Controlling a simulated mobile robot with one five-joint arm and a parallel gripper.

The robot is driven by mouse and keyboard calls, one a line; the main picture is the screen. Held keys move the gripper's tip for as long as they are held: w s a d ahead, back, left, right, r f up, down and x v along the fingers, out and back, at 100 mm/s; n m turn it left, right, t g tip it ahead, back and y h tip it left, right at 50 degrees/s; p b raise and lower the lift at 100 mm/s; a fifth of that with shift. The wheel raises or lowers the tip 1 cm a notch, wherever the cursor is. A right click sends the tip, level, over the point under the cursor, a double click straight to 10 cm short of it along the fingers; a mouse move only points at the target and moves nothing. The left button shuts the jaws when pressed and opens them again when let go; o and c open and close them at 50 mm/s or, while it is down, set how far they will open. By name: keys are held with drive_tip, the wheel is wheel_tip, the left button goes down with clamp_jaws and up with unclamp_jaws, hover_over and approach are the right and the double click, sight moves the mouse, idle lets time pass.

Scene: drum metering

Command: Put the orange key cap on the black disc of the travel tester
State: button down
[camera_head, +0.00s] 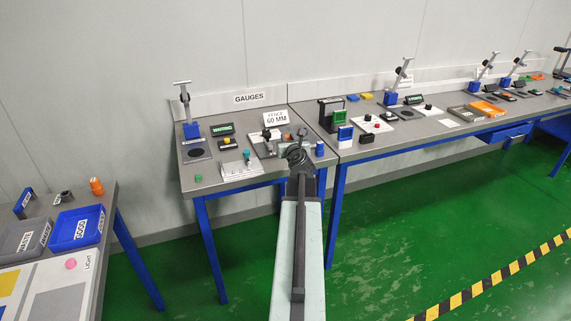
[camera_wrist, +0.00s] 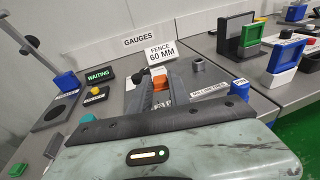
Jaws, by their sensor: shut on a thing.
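My gripper (camera_wrist: 163,93) is shut on a small orange piece, which I take to be the orange key cap (camera_wrist: 164,84); the fingers hide most of it. In the head view my gripper (camera_head: 297,153) is over the right part of the gauges bench, near the fence sign. A stand with a blue block and grey lever (camera_head: 183,99) is at this bench's left end, with a black disc (camera_head: 196,152) on its plate. The disc (camera_wrist: 52,114) is bare and left of my gripper in the wrist view. The stand's label is too small to read.
The "FENCE 60 MM" sign (camera_wrist: 162,53) stands just beyond my gripper. A "WAITING" display (camera_wrist: 99,77) and a yellow button (camera_wrist: 95,91) are between gripper and disc. A teal knob (camera_head: 247,154) rises in front. Similar lever stands (camera_head: 397,83) are on the right bench.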

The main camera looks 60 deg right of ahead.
drive_tip(key=shift+f+b, duration=4.95)
drive_tip(key=shift+f, duration=0.05)
drive_tip(key=c, duration=1.2)
unclamp_jaws()
drive_tip(key=shift+c, duration=0.2)
